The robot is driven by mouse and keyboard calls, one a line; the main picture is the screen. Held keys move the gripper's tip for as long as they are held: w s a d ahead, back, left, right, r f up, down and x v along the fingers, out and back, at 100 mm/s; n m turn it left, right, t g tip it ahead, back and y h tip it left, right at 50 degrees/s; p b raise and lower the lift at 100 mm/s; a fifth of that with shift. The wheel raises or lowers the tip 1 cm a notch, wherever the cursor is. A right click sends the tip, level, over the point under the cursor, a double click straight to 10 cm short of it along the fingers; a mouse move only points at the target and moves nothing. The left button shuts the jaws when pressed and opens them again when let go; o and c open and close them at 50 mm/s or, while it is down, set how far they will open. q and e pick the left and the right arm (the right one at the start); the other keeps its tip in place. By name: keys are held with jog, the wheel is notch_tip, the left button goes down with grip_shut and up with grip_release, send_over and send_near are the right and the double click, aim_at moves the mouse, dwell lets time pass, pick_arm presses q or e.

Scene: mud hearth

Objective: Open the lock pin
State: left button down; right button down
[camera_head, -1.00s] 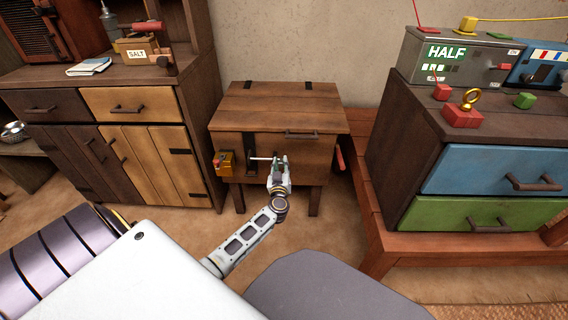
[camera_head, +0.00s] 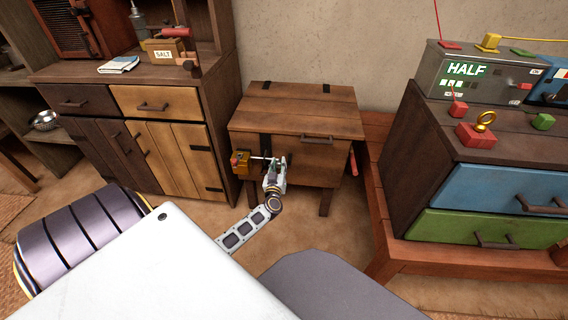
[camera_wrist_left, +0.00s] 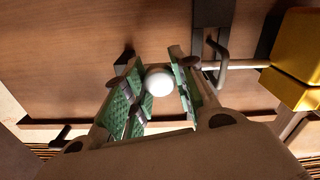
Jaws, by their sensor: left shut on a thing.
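The lock pin (camera_head: 258,157) is a thin pale rod on the front of a wooden chest (camera_head: 298,103). It runs from a yellow block (camera_head: 241,163) across the dark hasp to my left gripper (camera_head: 277,163). In the left wrist view the rod (camera_wrist_left: 245,64) passes by a dark bracket (camera_wrist_left: 222,58) and meets the yellow block (camera_wrist_left: 298,60). A white round knob (camera_wrist_left: 158,82) sits between the green finger pads of my left gripper (camera_wrist_left: 160,90), which is shut on it. My right gripper does not show.
A cabinet (camera_head: 165,88) stands left of the chest. A dark drawer unit (camera_head: 430,130) on a red-brown platform (camera_head: 372,185) stands at the right. A red handle (camera_head: 352,162) juts from the chest's right side. Floor is clear before the chest.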

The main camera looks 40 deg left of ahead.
pick_arm(q)
jog(key=shift+s+a, duration=0.2)
jog(key=shift+a, duration=0.3)
jog(key=c, duration=1.4)
grip_release()
jog(key=shift+s+a, duration=0.1)
jog(key=shift+o, duration=1.3)
jog(key=shift+s+a, duration=0.1)
jog(key=shift+d, duration=0.3)
jog(key=shift+d, duration=0.1)
jog(key=v, duration=1.1)
jog(key=shift+s+d, duration=0.2)
jog(key=shift+s, duration=0.1)
